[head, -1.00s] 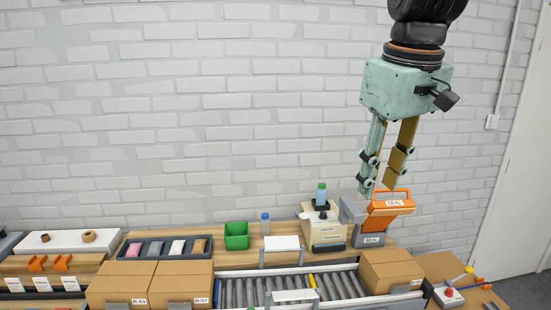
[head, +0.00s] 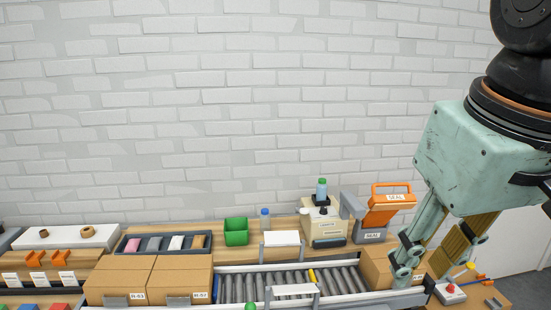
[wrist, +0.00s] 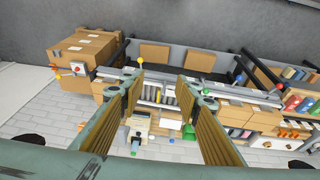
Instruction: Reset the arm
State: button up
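My gripper (head: 428,264) hangs at the right of the head view, in front of the right-hand carton on the conveyor. In the wrist view my gripper (wrist: 162,92) has its two fingers wide apart with nothing between them. It is open and empty. The fingertips partly hide the right-hand carton (head: 374,268) in the head view. I cannot tell how far above or in front of the carton they are.
A roller conveyor (head: 290,284) runs along the bench. Cartons (head: 122,276) stand left of it. A small stand with coloured knobs (head: 450,292) is close by my gripper.

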jog(key=s+f+m, duration=0.1)
jog(key=s+f, duration=0.4)
jog(key=s, duration=0.3)
jog(key=shift+b, duration=0.45)
jog(key=shift+w+d, duration=0.1)
